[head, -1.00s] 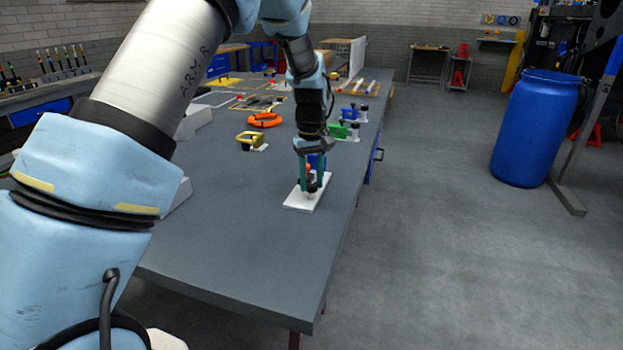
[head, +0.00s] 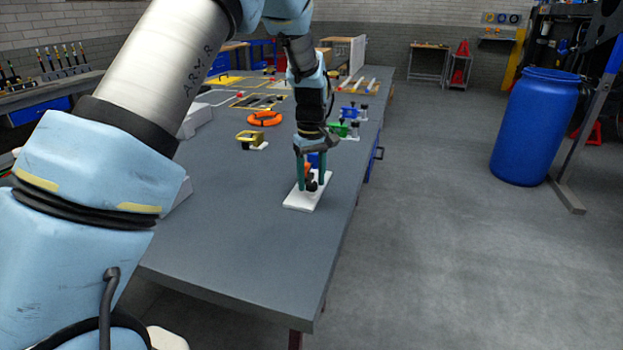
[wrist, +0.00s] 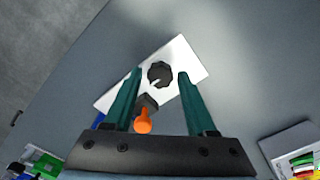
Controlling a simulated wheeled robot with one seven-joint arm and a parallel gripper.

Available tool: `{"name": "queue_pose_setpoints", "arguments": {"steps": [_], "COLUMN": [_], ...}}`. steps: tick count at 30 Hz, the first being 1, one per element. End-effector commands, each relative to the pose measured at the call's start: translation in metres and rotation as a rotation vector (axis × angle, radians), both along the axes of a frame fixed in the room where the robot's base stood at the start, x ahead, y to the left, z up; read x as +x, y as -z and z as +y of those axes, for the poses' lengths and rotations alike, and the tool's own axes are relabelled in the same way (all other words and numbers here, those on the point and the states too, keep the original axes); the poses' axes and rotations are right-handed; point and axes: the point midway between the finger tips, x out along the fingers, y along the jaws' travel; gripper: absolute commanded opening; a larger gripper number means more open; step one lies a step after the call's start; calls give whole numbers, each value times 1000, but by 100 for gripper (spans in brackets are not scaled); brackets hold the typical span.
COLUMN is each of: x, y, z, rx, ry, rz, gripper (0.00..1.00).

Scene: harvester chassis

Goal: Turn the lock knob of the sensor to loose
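The sensor's white base plate (head: 295,203) lies on the grey table; it also shows in the wrist view (wrist: 190,58). A dark, lobed lock knob (wrist: 160,74) stands on the plate, small in the head view (head: 312,187). A dark part with an orange end (wrist: 143,120) sits beside the knob, nearer my gripper's base. My gripper (wrist: 160,73) has two teal fingers spread apart, one on each side of the knob, with a visible gap on both sides. In the head view my gripper (head: 311,186) points down over the plate. The exact fingertip height is unclear.
A yellow-and-black item (head: 250,140), an orange ring (head: 264,118) and green (head: 340,129) and blue (head: 349,112) fixtures stand farther back on the table. The near table top is clear. A blue barrel (head: 537,127) stands on the floor at right.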

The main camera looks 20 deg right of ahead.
Motion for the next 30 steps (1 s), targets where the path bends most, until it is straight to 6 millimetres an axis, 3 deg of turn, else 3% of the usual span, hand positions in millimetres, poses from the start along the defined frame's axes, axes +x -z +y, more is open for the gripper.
{"name": "queue_pose_setpoints", "arguments": {"steps": [3, 14, 30], "x": [0, 0, 0], "y": [0, -7, -98], "z": [0, -1, 0], "rx": [0, -2, -1], "ry": [1, 1, 2], "rz": [0, -2, -1], "gripper": [71, 71, 71]}}
